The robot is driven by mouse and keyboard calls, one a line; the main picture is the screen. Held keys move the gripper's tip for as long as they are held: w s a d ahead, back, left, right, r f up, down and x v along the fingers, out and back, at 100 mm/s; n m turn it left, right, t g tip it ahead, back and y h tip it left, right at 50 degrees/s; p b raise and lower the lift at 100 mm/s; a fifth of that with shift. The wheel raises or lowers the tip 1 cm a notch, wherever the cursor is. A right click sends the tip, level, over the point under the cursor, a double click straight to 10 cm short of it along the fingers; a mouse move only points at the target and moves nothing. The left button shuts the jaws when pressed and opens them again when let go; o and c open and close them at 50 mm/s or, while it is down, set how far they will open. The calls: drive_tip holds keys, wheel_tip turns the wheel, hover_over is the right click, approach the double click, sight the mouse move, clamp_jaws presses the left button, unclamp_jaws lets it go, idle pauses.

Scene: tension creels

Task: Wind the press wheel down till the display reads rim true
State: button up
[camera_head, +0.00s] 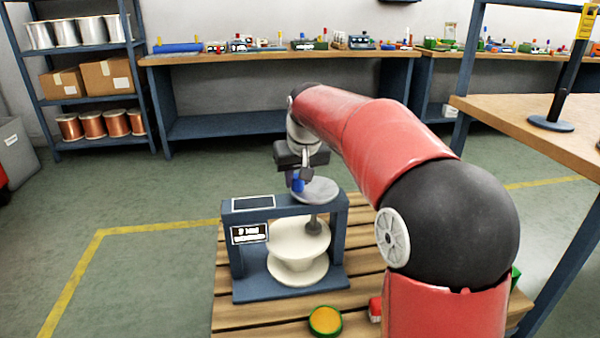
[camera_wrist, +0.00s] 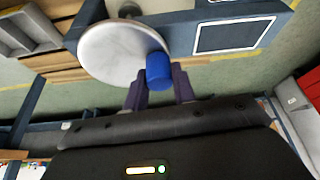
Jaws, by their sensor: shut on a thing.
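The press is a dark blue frame (camera_head: 337,240) standing on a slatted wooden pallet. Its grey press wheel (camera_head: 322,190) lies flat on top, with a blue knob (camera_head: 298,185) at its edge. My gripper (camera_head: 299,178) comes from above and is shut on the knob. In the wrist view the fingers (camera_wrist: 160,88) flank the blue knob (camera_wrist: 158,70) on the pale wheel (camera_wrist: 112,54). A cream flanged piece (camera_head: 297,268) sits under the spindle (camera_head: 314,225); I cannot tell whether they touch. The display (camera_head: 253,203) on top looks dark, with no readable text.
A small label (camera_head: 249,233) is on the press front. A yellow-topped round button (camera_head: 325,321) and a red object (camera_head: 375,308) are on the pallet (camera_head: 240,314). A workbench (camera_head: 540,125) stands at right, a shelf (camera_head: 88,90) at back left.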

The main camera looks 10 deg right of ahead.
drive_tip(key=shift+w+m+h+p, duration=0.25)
drive_tip(key=shift+w+m+p, duration=0.05)
drive_tip(key=shift+m, duration=0.45)
drive_tip(key=shift+w+m+h+p, duration=0.25)
drive_tip(key=shift+m+p, duration=0.05)
drive_tip(key=shift+m, duration=0.45)
drive_tip(key=o, duration=1)
drive_tip(key=shift+r, duration=0.1)
drive_tip(key=v, duration=0.7)
drive_tip(key=shift+r+p, duration=0.3)
drive_tip(key=shift+p, duration=0.05)
drive_tip(key=shift+s, duration=0.15)
